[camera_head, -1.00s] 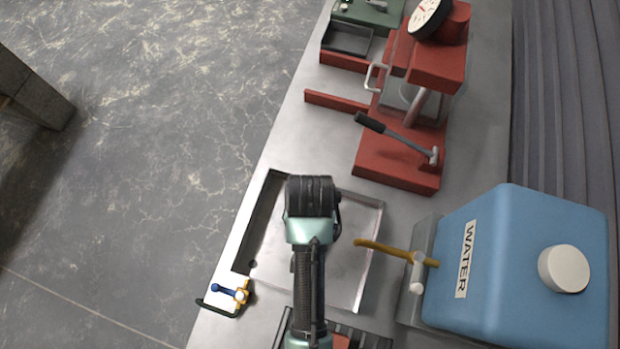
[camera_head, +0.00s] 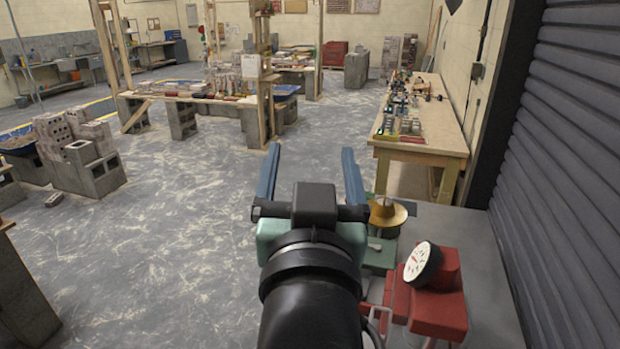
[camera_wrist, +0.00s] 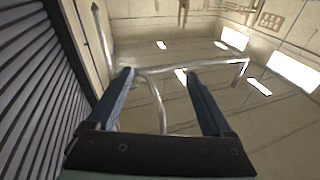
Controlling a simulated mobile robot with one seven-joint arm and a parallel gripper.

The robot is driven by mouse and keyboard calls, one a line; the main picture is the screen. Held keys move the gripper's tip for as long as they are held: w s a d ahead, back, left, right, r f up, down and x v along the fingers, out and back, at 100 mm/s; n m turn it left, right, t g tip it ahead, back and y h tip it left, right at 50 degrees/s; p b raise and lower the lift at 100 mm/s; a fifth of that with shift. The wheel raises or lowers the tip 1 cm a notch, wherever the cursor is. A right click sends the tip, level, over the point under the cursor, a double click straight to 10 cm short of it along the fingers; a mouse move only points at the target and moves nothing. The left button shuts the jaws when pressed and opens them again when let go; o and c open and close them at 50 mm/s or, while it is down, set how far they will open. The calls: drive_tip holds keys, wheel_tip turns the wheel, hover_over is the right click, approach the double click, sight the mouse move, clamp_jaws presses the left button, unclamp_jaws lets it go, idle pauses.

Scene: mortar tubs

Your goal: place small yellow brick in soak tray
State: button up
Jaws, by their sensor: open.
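My gripper (camera_head: 311,172) is raised in the middle of the head view, its two blue fingers spread apart with nothing between them. In the wrist view my gripper (camera_wrist: 160,85) is also open and empty, facing upper walls, a ceiling with bright panels and metal pipes. No small yellow brick can be made out in either current view. The soak tray is not in view now.
A metal bench (camera_head: 470,240) on the right carries a red machine (camera_head: 437,305) with a round dial and a brass-coloured round part (camera_head: 387,213). A wooden table (camera_head: 425,140) with small items stands beyond. A dark shutter (camera_head: 560,160) borders the right. Open floor (camera_head: 170,250) lies left.

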drive_tip(key=s+r+t, duration=0.3)
drive_tip(key=s+r, duration=0.2)
drive_tip(key=r, duration=0.4)
drive_tip(key=s+r+n+t, duration=0.1)
drive_tip(key=s+r+t, duration=0.3)
drive_tip(key=r, duration=0.5)
drive_tip(key=shift+s+r+t, duration=0.25)
drive_tip(key=shift+s+t, duration=0.05)
drive_tip(key=shift+s, duration=0.7)
drive_tip(key=shift+a, duration=0.1)
